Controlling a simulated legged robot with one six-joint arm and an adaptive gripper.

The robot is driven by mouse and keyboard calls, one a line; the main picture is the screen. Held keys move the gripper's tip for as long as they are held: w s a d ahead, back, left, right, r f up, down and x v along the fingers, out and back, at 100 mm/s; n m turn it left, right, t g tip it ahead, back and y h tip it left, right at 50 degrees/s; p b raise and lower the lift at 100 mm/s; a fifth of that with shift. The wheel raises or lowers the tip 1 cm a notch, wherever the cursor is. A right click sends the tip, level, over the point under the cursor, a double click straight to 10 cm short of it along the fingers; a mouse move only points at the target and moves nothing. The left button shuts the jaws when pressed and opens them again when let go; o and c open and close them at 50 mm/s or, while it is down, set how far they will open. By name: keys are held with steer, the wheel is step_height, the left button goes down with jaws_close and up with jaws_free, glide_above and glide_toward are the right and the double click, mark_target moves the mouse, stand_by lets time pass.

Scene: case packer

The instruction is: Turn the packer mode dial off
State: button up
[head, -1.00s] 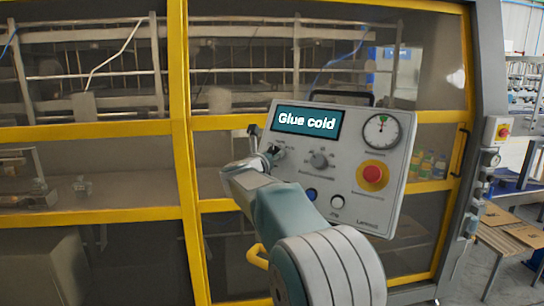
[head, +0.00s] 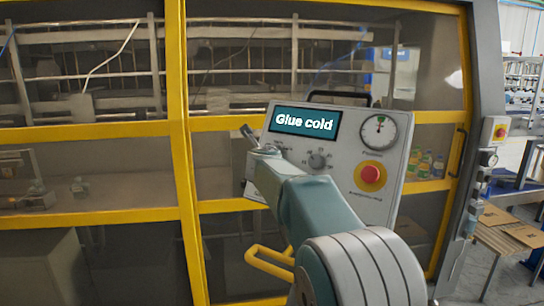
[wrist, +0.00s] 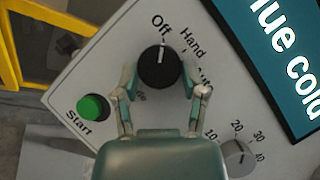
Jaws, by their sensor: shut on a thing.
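The packer mode dial (wrist: 160,67) is a black round knob with a white pointer mark, in the wrist view. Its mark points up toward the Off label (wrist: 161,22). The Hand label (wrist: 192,43) is to its upper right, and another label is partly covered by the right finger. My gripper (wrist: 159,78) is shut on the dial, with one finger on each side. In the head view my gripper (head: 252,138) is at the upper left of the grey control panel (head: 405,135); the dial is hidden there.
A green Start button (wrist: 93,107) lies left of my fingers, and a grey numbered knob (wrist: 237,155) lies right. The panel also has a "Glue cold" display (head: 304,122), a gauge (head: 379,132) and a red emergency button (head: 370,175). A yellow-framed guard (head: 181,150) stands behind.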

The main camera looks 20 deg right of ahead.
steer(key=shift+n+y, duration=0.5)
steer(key=shift+n, duration=0.6)
steer(key=o, duration=1.2)
steer(key=shift+w+a, duration=0.1)
steer(key=shift+c, duration=0.2)
steer(key=v, duration=1.2)
steer(key=shift+w+a+r, duration=0.1)
